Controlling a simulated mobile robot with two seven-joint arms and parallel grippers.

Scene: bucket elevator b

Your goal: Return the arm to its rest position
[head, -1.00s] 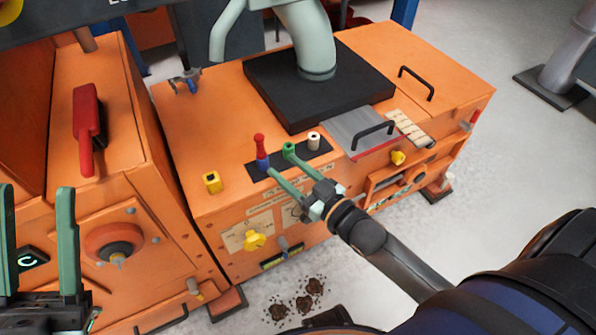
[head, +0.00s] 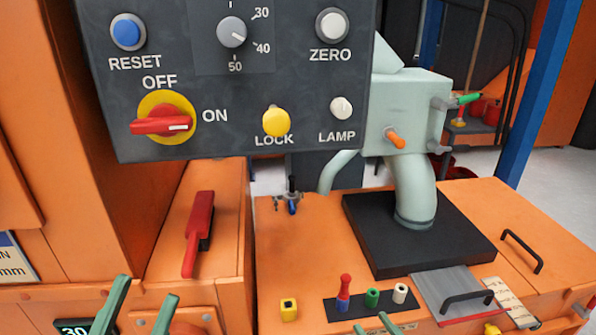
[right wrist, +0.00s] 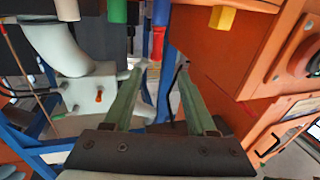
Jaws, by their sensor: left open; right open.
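My right gripper (head: 374,324) shows only its green fingertips at the bottom edge of the head view. They are apart and empty, just in front of the black strip with its small handles. In the right wrist view its two fingers (right wrist: 160,70) are spread, with nothing held between them. The red-topped blue handle (head: 343,292) and the green handle (head: 372,298) stand upright on the strip; they also show at the top of the right wrist view. My left gripper (head: 145,287) is open and empty at the lower left. Both arms' links are out of the head view.
A dark control panel (head: 225,75) with knobs fills the upper left of the head view. A red lever (head: 198,235) stands on the left orange cabinet. A pale pipe (head: 413,185) rises from a black plate. A white handle (head: 400,293) and a yellow knob (head: 289,309) are near the strip.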

